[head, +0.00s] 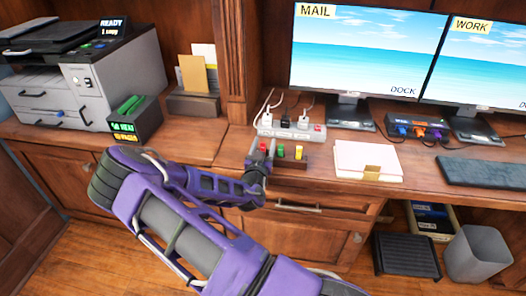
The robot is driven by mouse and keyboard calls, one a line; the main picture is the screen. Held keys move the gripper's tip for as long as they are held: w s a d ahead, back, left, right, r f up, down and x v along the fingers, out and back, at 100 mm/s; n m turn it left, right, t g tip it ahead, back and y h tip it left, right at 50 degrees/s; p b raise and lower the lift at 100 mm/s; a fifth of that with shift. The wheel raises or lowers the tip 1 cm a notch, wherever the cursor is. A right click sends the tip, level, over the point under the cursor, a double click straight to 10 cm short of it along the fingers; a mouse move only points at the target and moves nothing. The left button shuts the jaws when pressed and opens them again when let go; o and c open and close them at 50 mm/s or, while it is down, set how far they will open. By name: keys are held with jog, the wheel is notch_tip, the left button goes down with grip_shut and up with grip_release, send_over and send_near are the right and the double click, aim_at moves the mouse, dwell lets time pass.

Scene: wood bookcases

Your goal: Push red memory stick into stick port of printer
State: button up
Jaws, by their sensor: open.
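The red memory stick (263,147) stands at the left end of a small dark wooden holder (291,163) on the desk. A green stick and a yellow stick (299,152) stand beside it. My gripper (261,158) is at the red stick, open; its fingers are small and dark here, and I cannot tell whether they touch the stick. The grey printer (105,88) stands at the far left with a lit "READY" screen. Small ports or buttons show on its front, but which one is the stick port is too small to tell.
A paper sorter (195,101) and a wooden pillar (237,60) stand between printer and holder. A white power strip (290,128) lies behind the holder, and papers (367,160) lie to its right.

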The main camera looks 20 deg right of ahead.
jog(key=shift+w+d, duration=0.3)
jog(key=shift+w, duration=0.15)
grip_shut()
